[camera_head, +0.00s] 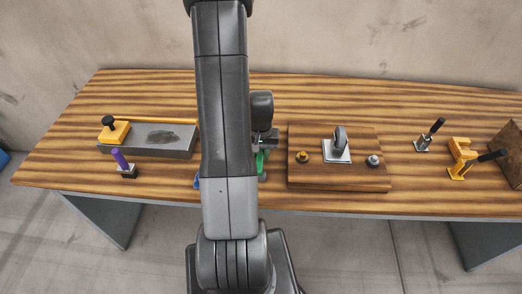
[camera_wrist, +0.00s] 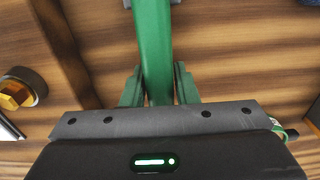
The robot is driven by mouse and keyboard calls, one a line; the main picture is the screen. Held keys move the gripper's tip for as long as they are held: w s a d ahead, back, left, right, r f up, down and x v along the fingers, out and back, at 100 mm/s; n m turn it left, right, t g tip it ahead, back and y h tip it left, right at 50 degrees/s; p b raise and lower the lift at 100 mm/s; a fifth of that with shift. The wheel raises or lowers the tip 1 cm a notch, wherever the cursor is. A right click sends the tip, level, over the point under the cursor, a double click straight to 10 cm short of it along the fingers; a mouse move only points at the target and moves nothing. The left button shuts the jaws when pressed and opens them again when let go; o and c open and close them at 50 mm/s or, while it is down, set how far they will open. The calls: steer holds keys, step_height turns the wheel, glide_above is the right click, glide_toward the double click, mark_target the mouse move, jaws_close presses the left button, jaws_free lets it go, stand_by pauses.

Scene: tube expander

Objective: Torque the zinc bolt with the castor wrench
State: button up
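A silver-grey bolt (camera_head: 374,160), which looks like the zinc one, stands on the right part of a wooden board (camera_head: 335,181). A brass-coloured bolt (camera_head: 302,157) stands on the board's left part, and it also shows at the left of the wrist view (camera_wrist: 14,94). My gripper (camera_wrist: 159,82) is at a green tool handle (camera_wrist: 153,40), left of the board. Its fingers lie against both sides of the handle and look shut on it. The handle's far end is out of the wrist view. I cannot tell whether this green tool is the castor wrench.
A metal plate with a grey handle (camera_head: 338,150) stands between the bolts. A sharpening-stone-like block (camera_head: 170,140) and a purple-handled tool (camera_head: 121,161) are at left. My arm hides the table's middle.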

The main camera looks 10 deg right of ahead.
jaws_close()
steer(key=shift+r+p, duration=2.25)
steer(key=shift+r, duration=1.3)
steer(key=s+a+r+p, duration=0.2)
steer(key=s+a+r, duration=0.2)
steer(key=s+r, duration=0.8)
steer(key=shift+s, duration=1.2)
steer(key=shift+s+a+f, duration=0.1)
